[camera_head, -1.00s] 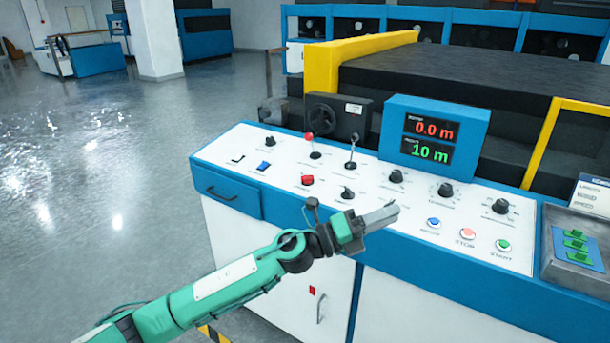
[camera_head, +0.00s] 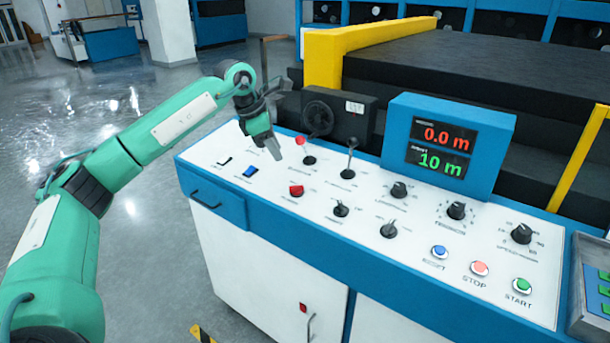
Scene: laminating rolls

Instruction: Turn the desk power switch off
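The control desk (camera_head: 330,225) has a white sloping top with several switches. A small black-and-white rocker switch (camera_head: 224,162) and a blue rocker switch (camera_head: 250,172) sit at its left end. A red switch (camera_head: 296,190) and a red-knobbed lever (camera_head: 302,142) are to their right. The labels are too small to read, so I cannot tell which is the power switch. My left gripper (camera_head: 274,153) hangs over the desk's far left part, pointing down, its fingers together. It hides the dark knob there. I cannot tell whether it touches anything. My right gripper is not in view.
A blue display (camera_head: 446,147) reads 0.0 m and 10 m. Black knobs, a black lever (camera_head: 350,158) and RESET, STOP (camera_head: 479,269) and START buttons fill the rest of the top. A black box (camera_head: 340,118) and a yellow frame (camera_head: 370,38) stand behind.

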